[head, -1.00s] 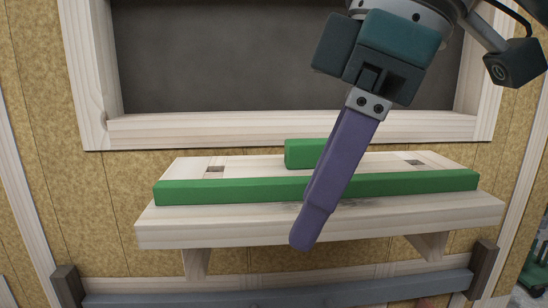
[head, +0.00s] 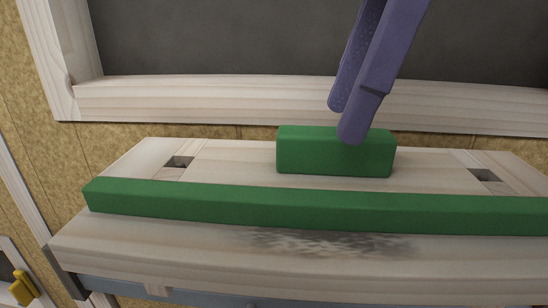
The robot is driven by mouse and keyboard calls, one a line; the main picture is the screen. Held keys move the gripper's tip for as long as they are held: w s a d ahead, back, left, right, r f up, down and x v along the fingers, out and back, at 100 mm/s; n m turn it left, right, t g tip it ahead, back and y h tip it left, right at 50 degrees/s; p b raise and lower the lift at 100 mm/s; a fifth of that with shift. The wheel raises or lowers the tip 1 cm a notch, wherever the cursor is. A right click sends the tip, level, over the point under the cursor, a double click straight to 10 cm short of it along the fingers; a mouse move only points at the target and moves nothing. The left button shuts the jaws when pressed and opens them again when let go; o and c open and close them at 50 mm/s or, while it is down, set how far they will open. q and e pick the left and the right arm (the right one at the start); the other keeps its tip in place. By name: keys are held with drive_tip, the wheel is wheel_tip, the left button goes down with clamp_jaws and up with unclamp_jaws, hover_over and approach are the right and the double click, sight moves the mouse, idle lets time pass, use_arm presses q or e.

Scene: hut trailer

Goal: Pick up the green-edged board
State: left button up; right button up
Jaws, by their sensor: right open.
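The green-edged board (head: 225,160) is pale wood and lies level below the window-like frame. A long green strip (head: 300,207) runs along its front part, and a shorter green block (head: 335,152) stands behind the strip near the middle. My right gripper (head: 345,122) has two purple fingers, which come down from the top right. They are apart with nothing seen between them. The nearer fingertip overlaps the top of the green block in the picture; I cannot tell whether it touches. My left gripper is not in view.
A pale wooden frame (head: 230,92) around a dark panel (head: 220,35) stands just behind the board. The board has a dark square hole on each side and a dark smudge in front of the strip. A yellow object (head: 23,288) is at the lower left.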

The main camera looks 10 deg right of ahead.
sight(332, 163)
drive_tip(key=x, duration=0.3)
drive_tip(key=shift+s+f, duration=0.1)
drive_tip(key=shift+f, duration=0.1)
drive_tip(key=shift+d, duration=0.1)
drive_tip(key=shift+c, duration=0.3)
clamp_jaws()
drive_tip(key=shift+r, duration=0.1)
idle(0.7)
